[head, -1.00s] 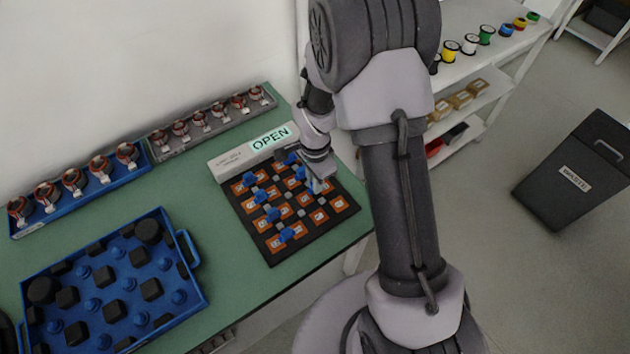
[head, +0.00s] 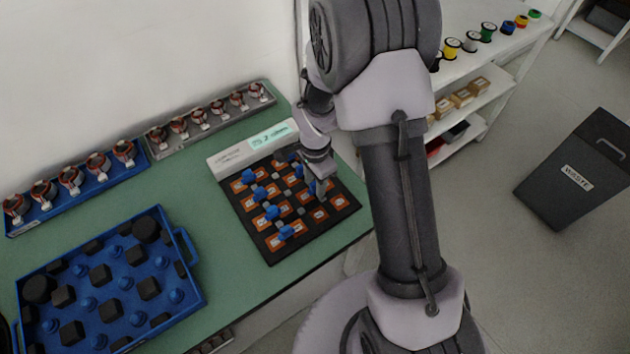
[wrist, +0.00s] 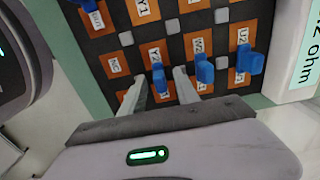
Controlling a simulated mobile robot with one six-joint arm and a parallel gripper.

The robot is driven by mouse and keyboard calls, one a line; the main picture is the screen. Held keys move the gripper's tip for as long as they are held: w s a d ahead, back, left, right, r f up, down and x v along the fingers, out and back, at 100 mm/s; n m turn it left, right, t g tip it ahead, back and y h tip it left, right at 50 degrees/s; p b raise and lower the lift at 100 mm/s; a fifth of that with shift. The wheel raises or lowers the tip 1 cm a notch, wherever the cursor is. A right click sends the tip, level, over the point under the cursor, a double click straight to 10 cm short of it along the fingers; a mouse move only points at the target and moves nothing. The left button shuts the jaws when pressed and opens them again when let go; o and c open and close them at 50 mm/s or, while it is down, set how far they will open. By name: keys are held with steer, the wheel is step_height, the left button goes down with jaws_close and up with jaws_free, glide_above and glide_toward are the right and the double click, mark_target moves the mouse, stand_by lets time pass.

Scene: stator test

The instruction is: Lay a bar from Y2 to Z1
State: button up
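The dark terminal board (head: 268,247) has orange labelled plates and blue bars standing on it. My gripper (wrist: 161,76) is low over the board near its right corner. Its two fingers are apart, with a blue bar (wrist: 158,79) showing between their tips; gaps seem visible on both sides. That bar stands by a plate that seems to read Y2; the small print is hard to read. Two more blue bars (wrist: 204,70) and (wrist: 249,61) stand to the right, by plates like W2 and U2. In the head view my gripper (head: 319,188) partly hides the board's right part.
The board's display (head: 268,138) shows an ohm reading. A blue tray (head: 190,285) of black and blue pieces is at left. Racks of wound stators (head: 98,165) line the wall. A waste bin (head: 575,180) stands right. Green table is clear between tray and board.

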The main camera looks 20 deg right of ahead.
step_height(320, 180, up, 18)
steer(key=p, duration=0.5)
steer(key=shift+f, duration=0.25)
stand_by(0.6)
